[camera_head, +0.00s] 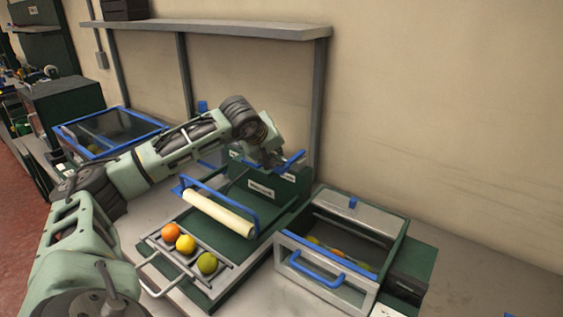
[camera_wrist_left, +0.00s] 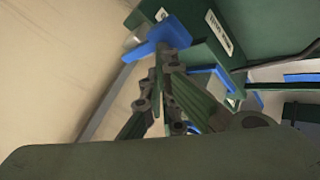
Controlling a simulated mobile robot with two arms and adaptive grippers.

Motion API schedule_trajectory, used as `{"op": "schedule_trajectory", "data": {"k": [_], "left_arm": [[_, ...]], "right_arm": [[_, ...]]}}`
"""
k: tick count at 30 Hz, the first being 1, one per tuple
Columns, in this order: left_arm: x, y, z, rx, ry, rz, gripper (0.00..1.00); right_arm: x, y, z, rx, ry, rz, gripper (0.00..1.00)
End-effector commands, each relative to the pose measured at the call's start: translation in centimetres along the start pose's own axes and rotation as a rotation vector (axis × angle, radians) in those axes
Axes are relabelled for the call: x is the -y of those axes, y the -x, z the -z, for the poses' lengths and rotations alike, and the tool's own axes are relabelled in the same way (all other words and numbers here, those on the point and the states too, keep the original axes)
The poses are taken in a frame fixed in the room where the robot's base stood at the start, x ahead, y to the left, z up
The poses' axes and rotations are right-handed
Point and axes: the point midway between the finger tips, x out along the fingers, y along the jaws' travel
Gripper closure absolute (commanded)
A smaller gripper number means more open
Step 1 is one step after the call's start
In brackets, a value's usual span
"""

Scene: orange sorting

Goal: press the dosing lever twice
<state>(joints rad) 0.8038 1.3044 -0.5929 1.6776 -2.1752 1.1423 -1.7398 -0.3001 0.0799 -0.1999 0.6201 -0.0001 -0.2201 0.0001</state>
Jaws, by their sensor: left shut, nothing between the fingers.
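A blue lever (camera_head: 293,161), which looks like the dosing lever, sticks out at the top of a dark green dispenser box (camera_head: 262,186) with a white label. My left arm comes in from the left, and its gripper (camera_head: 277,164) is right beside the lever. In the left wrist view the blue lever (camera_wrist_left: 163,34) lies just beyond the tips of my left gripper (camera_wrist_left: 161,62). The fingers are together and hold nothing. Whether they touch the lever I cannot tell. My right gripper is not in view.
An orange (camera_head: 171,232), a yellow fruit (camera_head: 185,244) and a green fruit (camera_head: 207,263) sit on a tray before a cream roller (camera_head: 218,214). A bin with a blue handle (camera_head: 316,270) holds fruit at right. A grey shelf (camera_head: 215,29) hangs above.

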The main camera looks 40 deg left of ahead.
Motion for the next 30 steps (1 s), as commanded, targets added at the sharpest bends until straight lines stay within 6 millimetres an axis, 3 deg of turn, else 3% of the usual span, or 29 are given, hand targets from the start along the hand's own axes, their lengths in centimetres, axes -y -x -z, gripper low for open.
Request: {"op": "schedule_trajectory", "data": {"k": [7,20,30], "left_arm": [[-0.9,1.1,0.9,0.0,0.001,0.0,1.0],[-1.0,1.4,1.0,-0.001,0.0,-0.001,1.0],[-2.7,3.6,2.7,-0.002,0.001,-0.002,1.0]], "right_arm": [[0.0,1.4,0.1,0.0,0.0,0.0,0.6],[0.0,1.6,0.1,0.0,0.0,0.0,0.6],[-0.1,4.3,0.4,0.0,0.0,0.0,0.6]]}}
